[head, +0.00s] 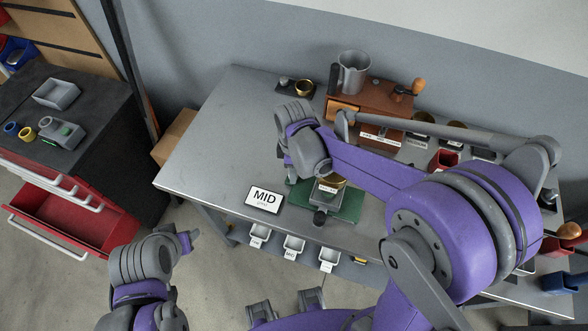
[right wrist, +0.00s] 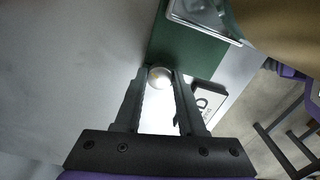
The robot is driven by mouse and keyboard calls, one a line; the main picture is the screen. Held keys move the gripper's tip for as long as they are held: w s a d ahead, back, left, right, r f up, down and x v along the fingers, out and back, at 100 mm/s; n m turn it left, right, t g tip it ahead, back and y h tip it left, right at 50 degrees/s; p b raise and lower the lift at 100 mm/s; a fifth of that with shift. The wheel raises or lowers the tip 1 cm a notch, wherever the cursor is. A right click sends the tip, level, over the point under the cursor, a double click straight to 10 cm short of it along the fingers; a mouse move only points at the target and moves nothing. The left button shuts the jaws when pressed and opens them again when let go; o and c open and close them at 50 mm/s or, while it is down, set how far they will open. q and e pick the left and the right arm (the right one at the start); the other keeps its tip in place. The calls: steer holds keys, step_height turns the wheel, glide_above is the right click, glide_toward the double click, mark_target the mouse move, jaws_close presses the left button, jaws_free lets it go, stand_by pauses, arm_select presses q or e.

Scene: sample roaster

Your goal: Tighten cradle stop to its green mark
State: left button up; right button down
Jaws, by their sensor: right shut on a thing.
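The green base (head: 349,206) stands near the front edge of the grey table, with a metal and glass-like piece and a brass-coloured round part on top. My right gripper (head: 292,180) reaches down at its left end; the hand hides most of the fingers in the head view. In the right wrist view, my right gripper (right wrist: 160,80) is shut on a pale round knob (right wrist: 159,76) beside the green base (right wrist: 186,55). I take the knob to be the cradle stop; its green mark cannot be made out.
A brown wooden box (head: 372,99) with a grey jug (head: 352,72) stands behind. Several small labelled bins (head: 293,245) hang below the front edge. The table's left part is clear.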

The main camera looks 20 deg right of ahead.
steer(key=c, duration=0.5)
jaws_free()
step_height(320, 180, up, 11)
steer(key=shift+p, duration=0.45)
steer(key=shift+f, duration=0.1)
